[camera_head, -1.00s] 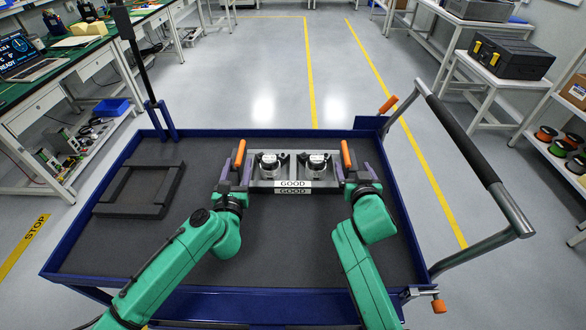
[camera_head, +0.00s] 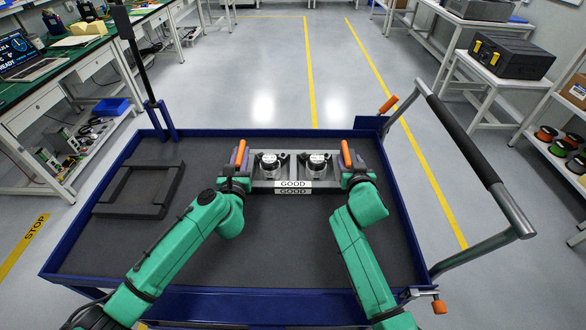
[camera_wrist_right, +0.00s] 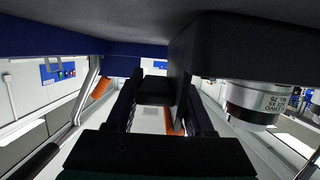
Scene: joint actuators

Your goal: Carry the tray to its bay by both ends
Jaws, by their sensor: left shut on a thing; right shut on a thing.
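The grey tray (camera_head: 293,184) stands on the right half of the blue cart's dark deck, with two silver-and-black actuators (camera_head: 269,163) (camera_head: 317,163) in it and a GOOD label on its front. An orange-topped handle stands at its left end (camera_head: 240,152) and another at its right end (camera_head: 346,153). My left gripper (camera_head: 239,165) is shut on the left handle, and my right gripper (camera_head: 349,165) is shut on the right one. The right wrist view shows an orange handle (camera_wrist_right: 172,124) between the fingers and one actuator (camera_wrist_right: 252,102) beside them. The dark rectangular bay frame (camera_head: 139,190) lies empty at the left.
The cart's blue rim (camera_head: 290,132) surrounds the deck. Bare deck (camera_head: 200,160) lies between the tray and the bay frame. A dark post (camera_head: 145,75) rises at the back left rim, and a push handle (camera_head: 465,150) at the right. Workbenches stand beyond the cart.

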